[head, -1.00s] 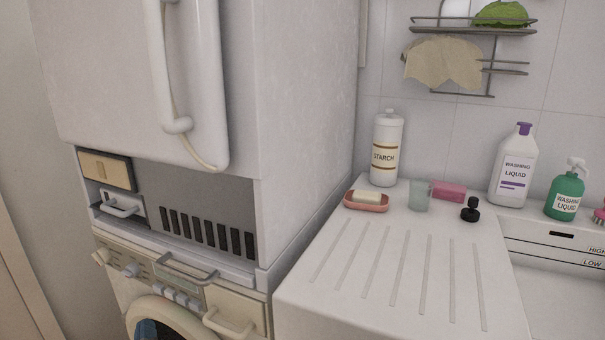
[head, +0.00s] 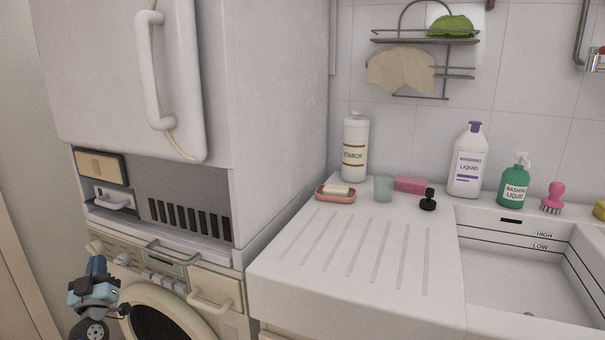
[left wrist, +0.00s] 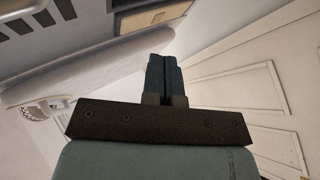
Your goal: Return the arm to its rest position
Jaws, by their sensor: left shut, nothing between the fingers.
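My left gripper (head: 97,264) is at the lower left of the head view, in front of the white washing machine (head: 165,300), left of its round door. Its fingers also show in the left wrist view (left wrist: 165,72), close together, with nothing between them. The gripper looks apart from the machine, but the gap is hard to judge. My right gripper is in neither view.
A white cabinet (head: 270,90) stands above the washing machine. The ribbed counter (head: 330,270) at right holds a starch bottle (head: 354,150), soap dish (head: 335,195), cup (head: 383,189) and washing liquid bottles. A sink (head: 520,275) is beyond. Bare wall lies far left.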

